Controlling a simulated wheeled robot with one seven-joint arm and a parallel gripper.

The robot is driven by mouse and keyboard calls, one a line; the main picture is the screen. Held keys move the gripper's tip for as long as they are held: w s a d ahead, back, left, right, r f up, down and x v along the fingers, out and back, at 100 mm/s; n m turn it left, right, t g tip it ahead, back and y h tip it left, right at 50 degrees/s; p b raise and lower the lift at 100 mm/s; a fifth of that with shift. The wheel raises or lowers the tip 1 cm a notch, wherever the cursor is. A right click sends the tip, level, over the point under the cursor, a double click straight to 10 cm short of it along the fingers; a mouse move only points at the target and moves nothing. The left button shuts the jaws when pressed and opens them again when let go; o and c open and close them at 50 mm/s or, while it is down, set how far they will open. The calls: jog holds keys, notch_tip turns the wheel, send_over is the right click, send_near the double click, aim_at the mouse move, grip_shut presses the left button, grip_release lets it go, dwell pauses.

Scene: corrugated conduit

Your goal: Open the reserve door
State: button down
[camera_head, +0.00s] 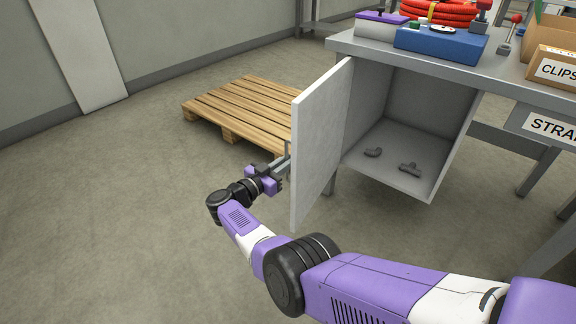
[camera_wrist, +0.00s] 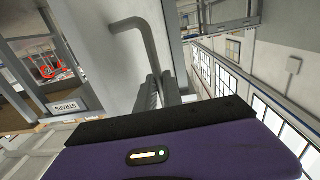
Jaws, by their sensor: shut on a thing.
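The reserve door (camera_head: 322,140) is a light grey panel that stands wide open, swung out from the cabinet (camera_head: 440,172) under the workbench. Its outer face is toward the left, with a grey bar handle on it. My gripper (camera_head: 284,168) is at that outer face and shut on the handle. In the wrist view, the handle (camera_wrist: 134,22) bends out from the door (camera_wrist: 95,40) and runs down to the dark fingers (camera_wrist: 160,92). The exact contact is partly hidden by the gripper body in the wrist view.
Two small dark fittings lie on the cabinet floor, one curved (camera_head: 373,152) and one T-shaped (camera_head: 410,169). A wooden pallet (camera_head: 245,105) lies behind my gripper. The workbench (camera_head: 500,75) carries a blue case (camera_head: 440,43), orange conduit (camera_head: 440,12) and boxes. Floor on the left is clear.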

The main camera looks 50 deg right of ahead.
jog(key=shift+d+r, duration=0.1)
jog(key=shift+d, duration=0.05)
jog(key=c, duration=1.8)
grip_release()
jog(key=shift+o, duration=0.2)
jog(key=a+p, duration=0.1)
jog(key=a, duration=0.6)
jog(key=shift+a, duration=0.4)
jog(key=shift+s, duration=0.1)
